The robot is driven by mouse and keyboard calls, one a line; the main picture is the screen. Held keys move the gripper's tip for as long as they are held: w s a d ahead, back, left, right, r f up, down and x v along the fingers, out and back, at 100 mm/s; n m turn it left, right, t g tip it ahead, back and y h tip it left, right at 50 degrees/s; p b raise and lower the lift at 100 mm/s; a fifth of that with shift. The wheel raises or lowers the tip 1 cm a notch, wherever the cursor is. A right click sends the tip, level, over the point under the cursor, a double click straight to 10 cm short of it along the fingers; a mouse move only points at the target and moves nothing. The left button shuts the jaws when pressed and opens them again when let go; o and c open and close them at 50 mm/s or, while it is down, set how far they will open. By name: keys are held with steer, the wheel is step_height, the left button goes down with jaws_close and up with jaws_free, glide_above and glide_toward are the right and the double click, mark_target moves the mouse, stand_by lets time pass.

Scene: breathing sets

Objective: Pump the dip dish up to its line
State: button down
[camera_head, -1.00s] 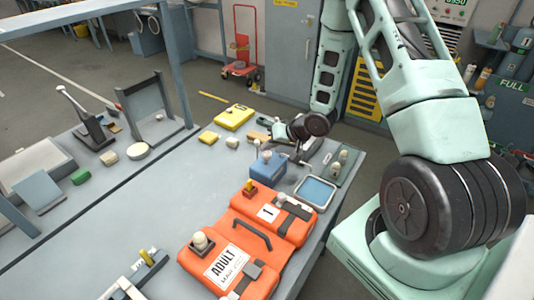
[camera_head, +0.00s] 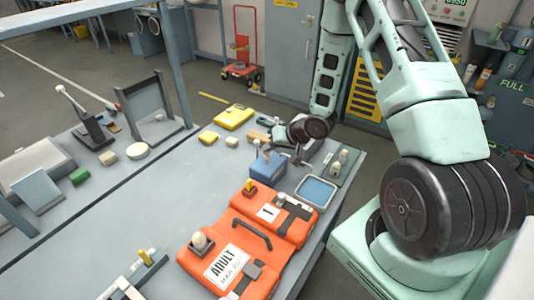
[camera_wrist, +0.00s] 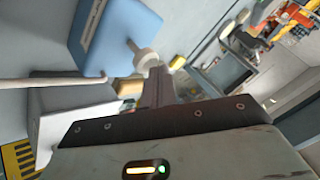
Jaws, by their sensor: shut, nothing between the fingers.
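The dip dish (camera_head: 316,190) is a shallow tray with a pale rim and a blue inside, near the table's right edge in the head view. I cannot make out its line or level. A blue box (camera_head: 267,167) stands just left of it. In the wrist view the blue box (camera_wrist: 115,35) carries a round white pump head (camera_wrist: 146,61) on a short stem, with a pale rod (camera_wrist: 60,79) running left. My gripper (camera_wrist: 158,75) is shut and empty, its tips close by the pump head; I cannot tell whether they touch. In the head view my wrist partly hides this spot.
Orange cases (camera_head: 236,252) lie in front of the blue box. A yellow case (camera_head: 233,117) and small blocks lie behind.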

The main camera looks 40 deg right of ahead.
mark_target(270, 154)
steer(key=shift+f+b, duration=0.55)
steer(key=shift+f, duration=0.3)
stand_by(0.6)
steer(key=shift+r, duration=0.1)
steer(key=shift+r+p, duration=1.3)
steer(key=shift+r, duration=0.15)
step_height(270, 154, up, 5)
steer(key=p, duration=0.4)
steer(key=shift+p, duration=0.3)
